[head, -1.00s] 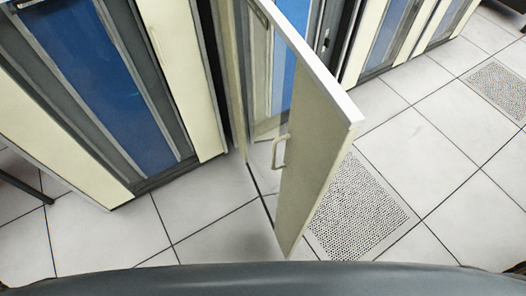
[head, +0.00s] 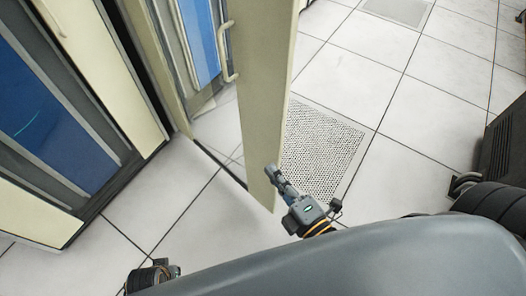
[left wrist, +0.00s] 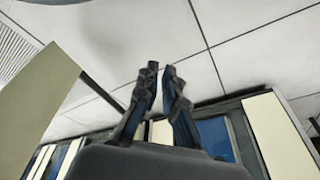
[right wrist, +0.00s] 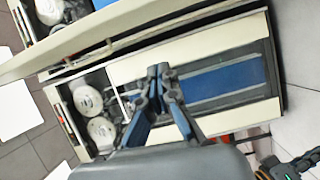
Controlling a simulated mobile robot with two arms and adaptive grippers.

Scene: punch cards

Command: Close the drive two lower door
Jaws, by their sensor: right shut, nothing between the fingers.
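The open cream cabinet door (head: 262,95), which I take to be the drive two lower door, stands out from the cabinet front in the head view. Its pale handle (head: 224,52) is near the top of the picture. My right gripper (head: 271,172) is shut and empty at the door's lower right edge; I cannot tell whether it touches. Its fingers (right wrist: 158,72) show together in the right wrist view. My left gripper (left wrist: 161,68) has its fingertips close together with a narrow gap and nothing visible between them. A cream panel (left wrist: 45,95) is at left there.
A cabinet with a blue panel (head: 50,115) stands at the left in the head view. Light floor tiles (head: 430,130) and a perforated tile (head: 318,150) lie right of the door, mostly clear. Tape reels (right wrist: 88,100) show inside the cabinet in the right wrist view.

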